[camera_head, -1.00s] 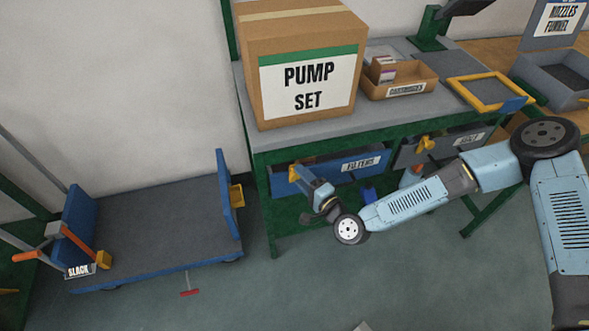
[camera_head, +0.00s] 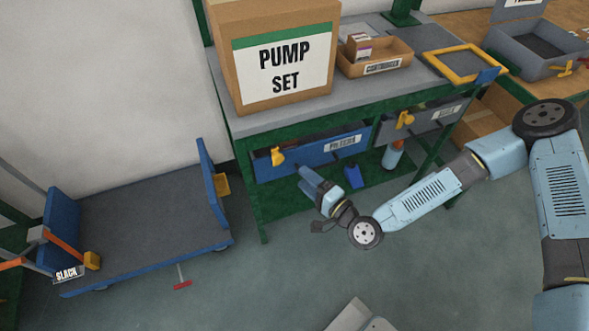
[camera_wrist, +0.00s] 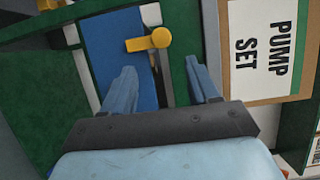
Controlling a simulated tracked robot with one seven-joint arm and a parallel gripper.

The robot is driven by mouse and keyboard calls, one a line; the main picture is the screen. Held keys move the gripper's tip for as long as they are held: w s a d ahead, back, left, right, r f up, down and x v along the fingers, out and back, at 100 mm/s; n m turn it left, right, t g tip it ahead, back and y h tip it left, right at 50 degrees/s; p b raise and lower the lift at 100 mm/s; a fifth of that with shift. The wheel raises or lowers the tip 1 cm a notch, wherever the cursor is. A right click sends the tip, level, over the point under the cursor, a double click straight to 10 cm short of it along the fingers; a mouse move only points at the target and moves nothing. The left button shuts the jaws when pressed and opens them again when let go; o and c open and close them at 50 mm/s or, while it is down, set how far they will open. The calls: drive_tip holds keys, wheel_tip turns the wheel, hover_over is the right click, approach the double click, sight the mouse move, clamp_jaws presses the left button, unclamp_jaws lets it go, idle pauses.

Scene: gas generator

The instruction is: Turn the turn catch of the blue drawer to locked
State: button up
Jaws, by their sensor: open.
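The blue drawer (camera_head: 312,152) hangs under the green bench, with a paper label on its front. Its yellow turn catch (camera_head: 278,155) sits near the drawer's left end. In the wrist view the catch (camera_wrist: 150,41) has a round hub, and its lever points left across the blue drawer front (camera_wrist: 108,50). My gripper (camera_head: 303,174) is below and right of the catch in the head view. In the wrist view my gripper (camera_wrist: 163,78) has its fingers spread, with nothing between them; the catch shows beyond the fingertips, apart from them.
A grey drawer (camera_head: 432,118) with its own yellow catch (camera_head: 405,120) is to the right. A cardboard pump set box (camera_head: 225,60) and a cartridges tray (camera_head: 373,67) stand on the bench. A blue cart (camera_head: 140,225) is at left. A bottle (camera_head: 393,156) stands below the drawers.

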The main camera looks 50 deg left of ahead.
drive_tip(key=shift+w+d, duration=0.1)
drive_tip(key=shift+d, duration=2.1)
